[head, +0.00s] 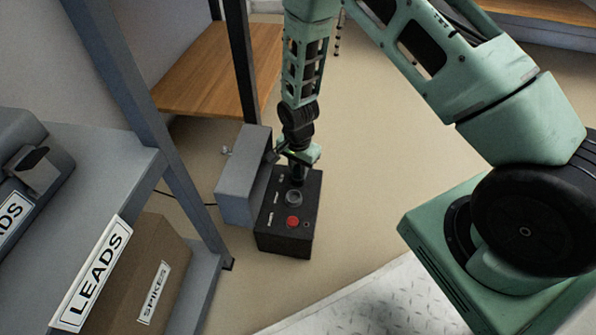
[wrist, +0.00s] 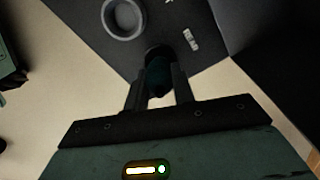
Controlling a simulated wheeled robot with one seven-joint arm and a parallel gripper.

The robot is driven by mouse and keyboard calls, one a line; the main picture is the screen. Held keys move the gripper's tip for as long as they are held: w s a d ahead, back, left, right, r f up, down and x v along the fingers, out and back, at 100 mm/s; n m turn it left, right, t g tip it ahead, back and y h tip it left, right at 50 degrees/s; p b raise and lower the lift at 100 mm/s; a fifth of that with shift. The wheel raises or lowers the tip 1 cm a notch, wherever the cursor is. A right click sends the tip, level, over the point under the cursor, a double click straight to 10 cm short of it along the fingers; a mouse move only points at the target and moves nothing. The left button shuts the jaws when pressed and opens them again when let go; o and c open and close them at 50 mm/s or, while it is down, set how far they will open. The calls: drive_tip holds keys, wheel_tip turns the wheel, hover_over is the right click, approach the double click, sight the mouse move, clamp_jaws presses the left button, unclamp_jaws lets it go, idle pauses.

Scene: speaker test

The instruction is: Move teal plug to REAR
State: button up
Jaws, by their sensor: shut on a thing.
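My gripper (wrist: 161,88) is shut on the dark teal plug (wrist: 158,72), which sits between the two fingers in the wrist view. The plug's far end meets a dark round spot on the top of the black box (wrist: 80,30); I cannot tell how deep it sits. In the head view my gripper (head: 298,172) points down over the far part of the black box (head: 285,240), and the plug is not clear there. A grey ring socket (head: 294,198) lies nearer on the box top and looks empty.
A red button (head: 292,222) is on the box's near part. A grey case (head: 240,180) stands close at the box's left. A shelf with a LEADS sign (head: 92,275) and a SPIKES carton (head: 150,255) is at left. The floor right of the box is clear.

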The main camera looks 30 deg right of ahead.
drive_tip(key=shift+f, duration=0.25)
drive_tip(key=o, duration=1)
drive_tip(key=shift+r, duration=0.15)
